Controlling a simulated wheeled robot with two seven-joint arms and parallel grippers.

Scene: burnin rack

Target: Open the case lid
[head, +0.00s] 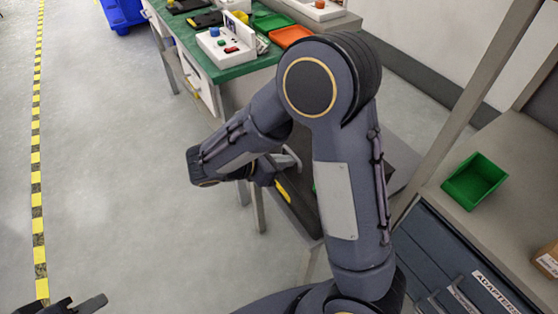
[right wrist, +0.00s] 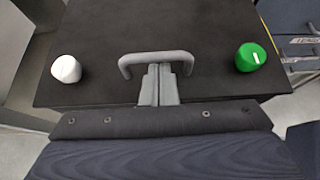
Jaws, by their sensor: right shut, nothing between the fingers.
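The case is a black box whose flat top fills the right wrist view (right wrist: 100,35); in the head view its dark top (head: 400,160) is largely hidden behind my right arm. A grey bar handle (right wrist: 155,57) stands on it and also shows in the head view (head: 291,156). My right gripper (right wrist: 160,68) is shut and empty, its fingertips between the handle's two legs, just short of the crossbar in the picture; contact cannot be told. Part of my left gripper (head: 82,304) shows at the lower left edge, cut off, its jaws unclear.
A white knob (right wrist: 66,69) and a green knob (right wrist: 250,57) flank the handle. A green-topped bench (head: 225,68) with parts stands behind. At right a counter holds a green bin (head: 475,181) above labelled drawers (head: 440,250). Open floor lies left.

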